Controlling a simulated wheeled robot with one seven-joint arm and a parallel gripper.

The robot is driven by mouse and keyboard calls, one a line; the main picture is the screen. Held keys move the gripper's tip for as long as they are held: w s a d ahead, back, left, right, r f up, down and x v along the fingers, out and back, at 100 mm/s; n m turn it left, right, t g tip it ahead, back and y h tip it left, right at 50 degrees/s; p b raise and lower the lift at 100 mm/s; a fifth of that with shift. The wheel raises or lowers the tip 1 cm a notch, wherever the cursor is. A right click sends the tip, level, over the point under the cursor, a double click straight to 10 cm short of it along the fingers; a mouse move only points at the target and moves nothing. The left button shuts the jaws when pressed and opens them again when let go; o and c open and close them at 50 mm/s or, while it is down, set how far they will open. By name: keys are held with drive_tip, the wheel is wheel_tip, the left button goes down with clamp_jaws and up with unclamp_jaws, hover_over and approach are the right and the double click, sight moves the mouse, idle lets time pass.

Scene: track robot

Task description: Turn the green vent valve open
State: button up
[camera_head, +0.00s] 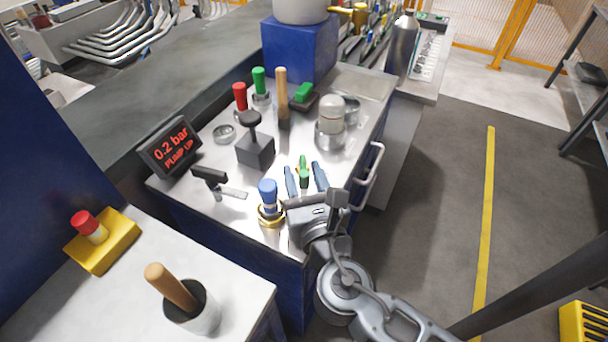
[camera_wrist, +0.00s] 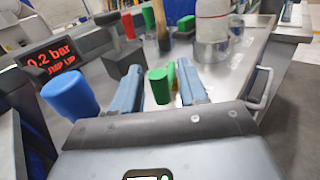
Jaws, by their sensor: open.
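A small green valve handle (camera_head: 304,178), which I take for the vent valve, stands near the front of the steel-topped bench. In the wrist view the green handle (camera_wrist: 161,86) shows between my fingers, with another green part close beside the right finger. My gripper (camera_head: 305,174) is open, its two blue fingers on either side of the handle. I cannot tell whether either finger touches it. The gripper also shows in the wrist view (camera_wrist: 160,84). The handle's base is partly hidden. A display (camera_head: 171,147) reads "0.2 bar PUMP UP".
A blue knob (camera_head: 268,191) stands just left of my gripper. A black lever (camera_head: 212,178), a black joystick box (camera_head: 255,152), a red knob (camera_head: 240,97), a green knob (camera_head: 259,80), a wooden handle (camera_head: 281,90) and a grey-domed cylinder (camera_head: 330,115) stand farther back.

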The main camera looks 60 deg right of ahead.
drive_tip(key=b+v, duration=0.1)
drive_tip(key=v, duration=0.5)
drive_tip(key=shift+s+a+f+b, duration=0.1)
drive_tip(key=shift+s+a+b, duration=0.2)
drive_tip(key=shift+b, duration=0.1)
drive_tip(key=shift+s+a, duration=0.3)
drive_tip(key=shift+a, duration=0.05)
